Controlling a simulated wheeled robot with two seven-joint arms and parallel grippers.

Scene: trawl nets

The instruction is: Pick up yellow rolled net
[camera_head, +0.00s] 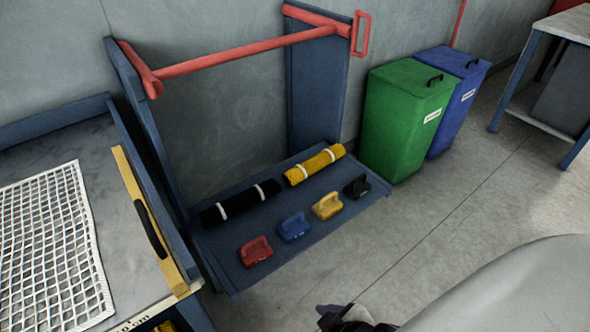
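The yellow rolled net (314,165) lies on the blue shelf (318,232) of a rack, toward its back right. Two white bands wrap around it. A black rolled net (240,203), also with white bands, lies to its left on the same shelf. Part of my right arm fills the lower right corner. The dark end of my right gripper (345,318) shows at the bottom edge, well below and apart from the shelf; its fingers are too cut off to read. My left gripper is not in view.
Red, blue, yellow and black handled blocks line the shelf's front, the yellow block (327,205) before the nets. A red bar (245,52) spans above. A white net (50,250) lies on the left table. Green (402,120) and blue bins stand right. Floor in front is clear.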

